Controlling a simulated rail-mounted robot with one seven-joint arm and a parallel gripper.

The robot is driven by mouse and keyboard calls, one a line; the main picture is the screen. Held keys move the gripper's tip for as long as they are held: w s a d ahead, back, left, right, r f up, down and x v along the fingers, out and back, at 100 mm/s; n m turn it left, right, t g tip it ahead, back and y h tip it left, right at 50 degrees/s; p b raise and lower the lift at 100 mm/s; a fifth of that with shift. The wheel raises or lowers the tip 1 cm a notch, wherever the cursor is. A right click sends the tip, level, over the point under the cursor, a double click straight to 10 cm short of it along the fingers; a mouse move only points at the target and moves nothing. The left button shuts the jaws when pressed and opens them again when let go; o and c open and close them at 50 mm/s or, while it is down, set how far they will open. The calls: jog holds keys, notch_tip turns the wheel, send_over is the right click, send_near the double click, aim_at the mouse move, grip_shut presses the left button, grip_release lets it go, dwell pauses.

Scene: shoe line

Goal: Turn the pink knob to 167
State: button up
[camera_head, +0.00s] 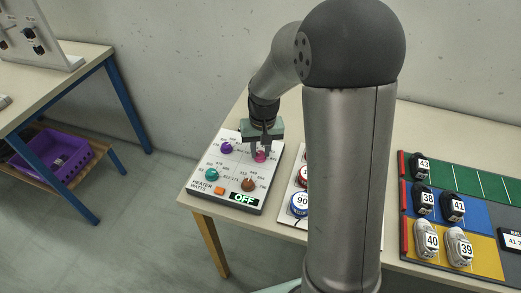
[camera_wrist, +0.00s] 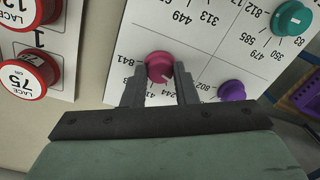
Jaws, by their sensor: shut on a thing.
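The pink knob (camera_head: 260,156) is on the white heater panel (camera_head: 224,180), at its back right in the head view. It also shows in the wrist view (camera_wrist: 159,66) with a pale mark on its face. My gripper (camera_wrist: 160,84) is shut on the pink knob, with one finger on each side of it. The fingers hide some of the numbers around the knob. 841 reads to its left, and 41-something and 244 show partly below. I cannot make out 167.
The panel also holds a purple knob (camera_head: 226,147), a teal knob (camera_head: 212,174), a brown knob (camera_head: 248,184), an orange button (camera_head: 219,190) and a display reading OFF (camera_head: 244,199). A lace panel with red and blue buttons (camera_head: 299,204) stands close on the right. Numbered shoes (camera_head: 459,247) lie farther right.

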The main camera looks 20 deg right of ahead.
aim_at(263, 153)
jog(key=shift+n, duration=0.6)
jog(key=o, duration=1)
jog(key=shift+r, duration=0.15)
notch_tip(263, 153, up, 17)
jog(key=shift+d, duration=0.4)
jog(key=shift+r, duration=0.1)
